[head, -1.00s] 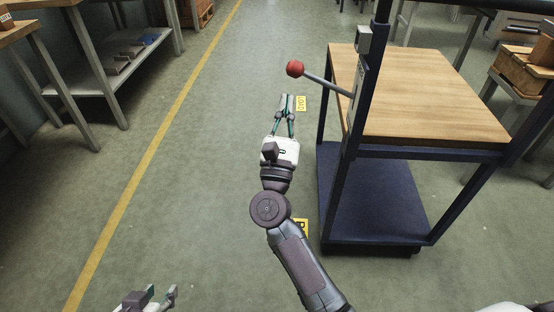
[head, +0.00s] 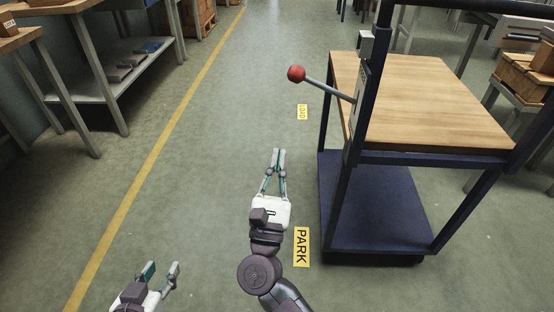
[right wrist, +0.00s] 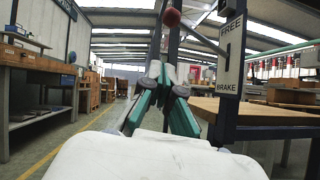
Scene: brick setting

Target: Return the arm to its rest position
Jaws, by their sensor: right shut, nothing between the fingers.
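My right gripper (head: 278,154) is shut and empty, over open floor left of the cart in the head view. Its closed fingers (right wrist: 164,84) also show in the right wrist view. My left gripper (head: 164,268) is open and empty at the lower left of the head view. The lever (head: 330,88) with a red ball knob (head: 296,74) sticks out from the cart's post, ahead and to the right of my right gripper, apart from it. In the right wrist view the red knob (right wrist: 171,17) is above the fingers, by a plate reading FREE and BRAKE (right wrist: 231,55).
The cart has a wooden top (head: 430,105) and a dark blue lower shelf (head: 375,205). Yellow PARK (head: 302,247) and LOAD (head: 302,112) labels lie on the floor. A grey workbench (head: 95,65) stands at the left. The floor aisle beside the yellow line (head: 165,135) is clear.

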